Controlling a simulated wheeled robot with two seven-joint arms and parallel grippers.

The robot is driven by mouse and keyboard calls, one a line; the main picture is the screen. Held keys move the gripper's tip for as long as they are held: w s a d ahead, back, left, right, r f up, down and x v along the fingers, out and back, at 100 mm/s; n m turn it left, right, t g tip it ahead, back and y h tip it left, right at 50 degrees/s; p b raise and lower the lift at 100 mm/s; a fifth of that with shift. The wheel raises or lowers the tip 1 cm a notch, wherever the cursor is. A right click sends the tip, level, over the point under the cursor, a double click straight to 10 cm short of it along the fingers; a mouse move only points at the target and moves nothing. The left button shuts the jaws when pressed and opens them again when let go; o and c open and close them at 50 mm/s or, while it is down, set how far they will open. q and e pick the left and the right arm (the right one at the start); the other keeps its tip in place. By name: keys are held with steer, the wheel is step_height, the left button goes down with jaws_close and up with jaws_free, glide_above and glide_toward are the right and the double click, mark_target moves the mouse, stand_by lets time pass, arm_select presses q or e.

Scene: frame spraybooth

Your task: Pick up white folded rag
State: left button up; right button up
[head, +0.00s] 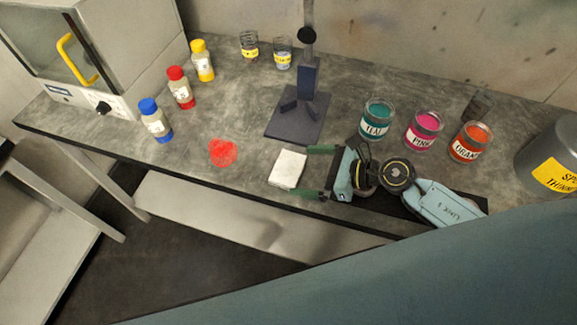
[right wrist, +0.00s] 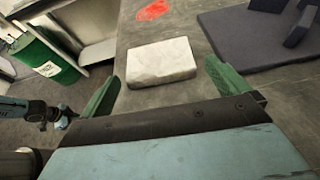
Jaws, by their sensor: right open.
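The white folded rag (head: 288,168) lies flat on the grey bench near its front edge. It also shows in the right wrist view (right wrist: 161,62), just ahead of the fingers. My right gripper (head: 318,172) is open, with one green finger beyond the rag's far right corner and the other near its front right corner. The rag lies at the mouth of the open fingers, and I cannot tell how far it is between them. The right gripper (right wrist: 158,86) holds nothing.
A red paint spill (head: 222,152) lies left of the rag. A dark stand (head: 298,115) is behind it. Teal (head: 375,121), pink (head: 424,131) and orange (head: 470,143) paint cans stand right. Blue (head: 155,121), red (head: 181,88) and yellow (head: 202,61) bottles stand left.

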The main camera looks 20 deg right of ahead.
mark_target(295, 169)
steer(key=x, duration=0.2)
steer(key=shift+w+a, duration=0.1)
steer(key=shift+a, duration=0.2)
steer(key=shift+w+a+f, duration=0.15)
steer(key=c, duration=0.8)
arm_select(q)
steer(key=shift+s+r, duration=0.1)
steer(key=shift+s, duration=0.75)
